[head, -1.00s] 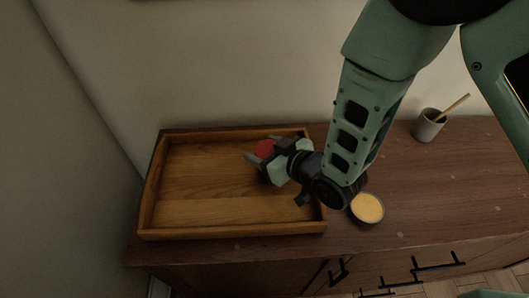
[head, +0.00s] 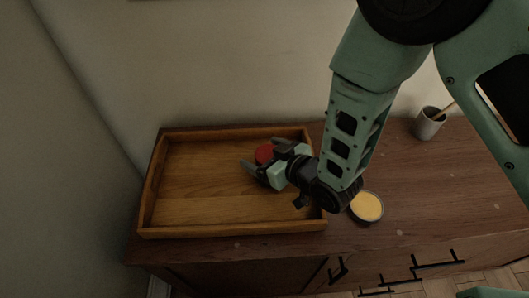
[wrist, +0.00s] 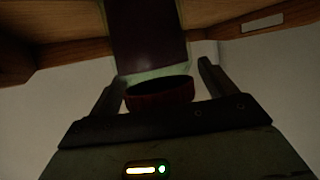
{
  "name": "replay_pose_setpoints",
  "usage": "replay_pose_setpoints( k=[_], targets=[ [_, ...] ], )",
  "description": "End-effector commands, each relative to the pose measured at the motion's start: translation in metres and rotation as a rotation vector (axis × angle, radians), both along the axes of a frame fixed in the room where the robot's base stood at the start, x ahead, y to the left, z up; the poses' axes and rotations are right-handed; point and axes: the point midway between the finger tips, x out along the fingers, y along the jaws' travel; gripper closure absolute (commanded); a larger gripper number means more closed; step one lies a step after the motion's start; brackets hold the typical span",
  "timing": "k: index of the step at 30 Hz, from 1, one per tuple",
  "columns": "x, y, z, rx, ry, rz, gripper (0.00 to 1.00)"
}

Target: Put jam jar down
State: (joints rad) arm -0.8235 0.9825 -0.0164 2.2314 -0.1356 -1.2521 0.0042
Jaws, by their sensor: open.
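The jam jar shows as a round red lid (head: 264,153) in the head view, inside the wooden tray (head: 232,229) near its right end. The wrist view shows the jar's dark body (wrist: 145,38) and its dark red lid (wrist: 160,96) between the fingers. My gripper (head: 261,156) reaches in over the tray's right wall and is open, with one finger on each side of the jar. In the wrist view there is a gap beside the right finger; whether the left finger touches the jar I cannot tell. The jar's base is hidden in the head view.
A small bowl with yellow contents (head: 367,207) stands just right of the tray, close under my wrist. A grey cup (head: 428,124) holding a wooden stick stands at the back right. The tray's left and middle are empty. Walls rise behind and at left.

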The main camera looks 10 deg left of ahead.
Motion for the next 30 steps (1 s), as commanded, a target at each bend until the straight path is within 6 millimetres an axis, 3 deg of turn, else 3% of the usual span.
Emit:
replay_pose_setpoints(
  k=[5, 17, 30],
  targets=[
    [-0.008, -0.012, 0.007, 0.0, 0.001, -0.001, 0.16],
    [-0.051, -0.071, 0.038, -0.001, 0.0, -0.001, 0.16],
    [-0.063, -0.088, 0.05, -0.001, 0.001, 0.001, 0.16]
  ],
)
